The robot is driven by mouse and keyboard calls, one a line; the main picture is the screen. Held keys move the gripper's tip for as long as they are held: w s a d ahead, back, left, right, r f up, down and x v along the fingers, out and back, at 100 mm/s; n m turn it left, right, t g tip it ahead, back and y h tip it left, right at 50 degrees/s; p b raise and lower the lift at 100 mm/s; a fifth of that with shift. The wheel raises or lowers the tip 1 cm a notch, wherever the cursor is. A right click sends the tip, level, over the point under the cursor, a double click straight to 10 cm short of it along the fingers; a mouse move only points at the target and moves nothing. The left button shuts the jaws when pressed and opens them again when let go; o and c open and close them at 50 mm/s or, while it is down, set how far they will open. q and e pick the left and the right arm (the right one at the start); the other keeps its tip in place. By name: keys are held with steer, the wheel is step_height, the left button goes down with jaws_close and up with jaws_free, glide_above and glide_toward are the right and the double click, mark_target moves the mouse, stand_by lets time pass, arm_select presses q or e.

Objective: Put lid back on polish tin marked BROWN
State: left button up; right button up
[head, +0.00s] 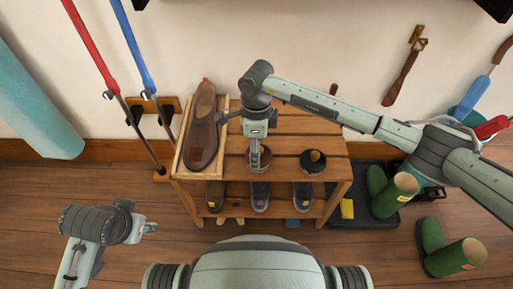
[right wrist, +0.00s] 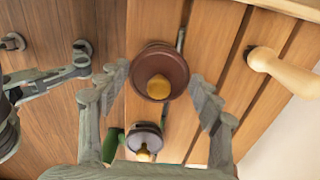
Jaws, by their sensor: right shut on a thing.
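My right gripper (head: 258,150) points down over the slatted wooden bench (head: 290,120). It is shut on a round brown piece with an ochre knob-like middle, seen between its fingertips in the right wrist view (right wrist: 158,72). In the head view this brown round piece (head: 258,166) is partly hidden by the gripper. I cannot tell whether it touches anything beneath. A dark round tin (head: 312,162) with a yellowish spot stands to its right, apart from it. No BROWN marking is readable. My left gripper (head: 149,228) is left of the bench, clear of it; its jaws are too small to read.
A brown shoe (head: 201,128) lies in a wooden tray (head: 180,160) on the bench's left. Several shoes (head: 260,196) stand on the lower shelf. Green boots (head: 392,194) stand at right. Red (head: 88,42) and blue (head: 132,42) poles lean at left. Floor in front is partly clear.

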stand_by(0.6)
steer(key=shift+f+b, duration=0.2)
steer(key=shift+b, duration=0.3)
stand_by(0.6)
steer(key=o, duration=0.9)
steer(key=shift+o, duration=0.6)
steer(key=shift+o, duration=0.7)
